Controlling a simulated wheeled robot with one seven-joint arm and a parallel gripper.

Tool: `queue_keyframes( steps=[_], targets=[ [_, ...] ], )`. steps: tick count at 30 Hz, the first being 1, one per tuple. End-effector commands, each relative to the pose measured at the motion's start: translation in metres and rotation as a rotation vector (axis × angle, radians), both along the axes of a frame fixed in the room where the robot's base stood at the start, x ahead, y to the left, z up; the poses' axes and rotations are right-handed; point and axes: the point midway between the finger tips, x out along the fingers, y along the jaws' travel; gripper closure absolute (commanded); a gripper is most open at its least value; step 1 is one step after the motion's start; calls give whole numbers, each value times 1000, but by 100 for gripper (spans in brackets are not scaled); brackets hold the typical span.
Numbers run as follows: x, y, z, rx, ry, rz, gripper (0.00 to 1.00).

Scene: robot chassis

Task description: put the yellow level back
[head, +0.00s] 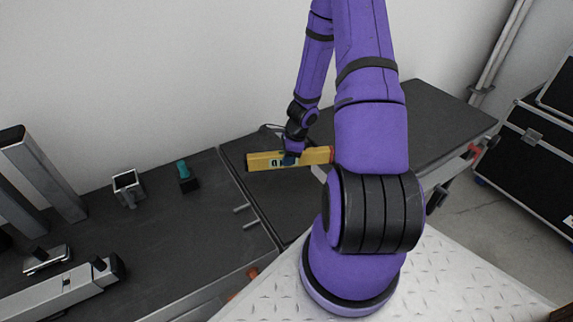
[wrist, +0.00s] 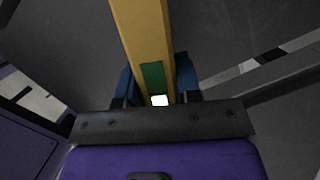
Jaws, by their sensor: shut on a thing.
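The yellow level (head: 262,162) is a long yellow bar with a dark left end and a red right end. It is held about level over the dark table (head: 405,112), in front of the wall. My gripper (head: 289,158) is shut on it near its middle. In the wrist view the level (wrist: 142,35) runs up from between the blue fingers of my gripper (wrist: 155,88), with a green patch and a bright white spot near the grip. Its far end is cut off by the frame, and I cannot tell how high it is above the table.
Another dark bench (head: 165,240) stands at the left, with a teal-topped item (head: 184,172), a small metal frame (head: 128,187) and a grey metal clamp-like device (head: 65,292). A black case (head: 535,150) stands at the right. Dark tabletop behind my arm is clear.

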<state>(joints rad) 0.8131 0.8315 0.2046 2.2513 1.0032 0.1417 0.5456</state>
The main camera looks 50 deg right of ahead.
Motion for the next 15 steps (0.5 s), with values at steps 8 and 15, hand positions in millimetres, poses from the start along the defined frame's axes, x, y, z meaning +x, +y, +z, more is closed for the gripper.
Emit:
queue_keyframes(
  steps=[8, 15],
  targets=[
    [1, 1, -25, 2, 1, -2, 100],
    [2, 1, -35, 1, -1, 1, 100]
  ],
)
